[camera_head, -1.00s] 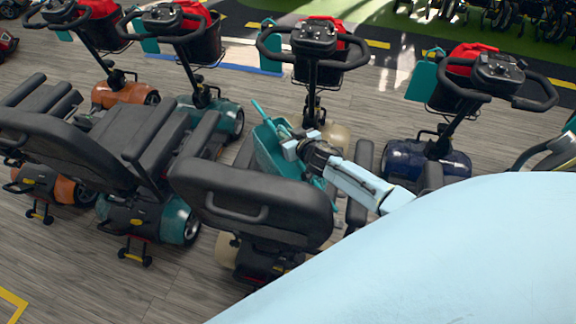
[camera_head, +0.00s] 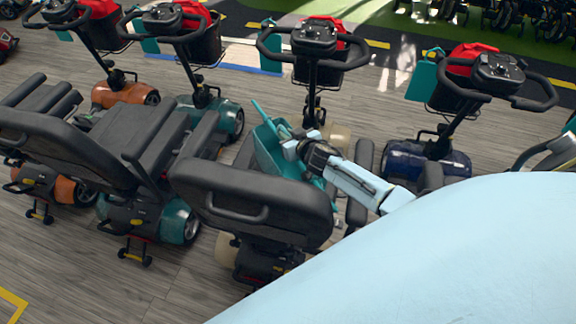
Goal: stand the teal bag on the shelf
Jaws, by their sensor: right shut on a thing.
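The teal bag (camera_head: 271,152) is over the seat of the cream scooter, behind its black backrest (camera_head: 252,200) as I see it. A thin teal strip of it sticks up at its upper left. My right gripper (camera_head: 290,147) is shut on the teal bag near its upper right edge, with my pale blue arm coming in from the right. The backrest hides the bag's lower part, so I cannot tell whether it touches the seat. My left gripper is not in view. I see no shelf.
Scooters stand close on both sides: a teal one (camera_head: 177,220) and an orange one to the left, a dark blue one (camera_head: 403,160) to the right. The cream scooter's handlebar (camera_head: 315,37) and red-lined basket rise beyond the bag. Bare wooden floor (camera_head: 60,275) shows at lower left.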

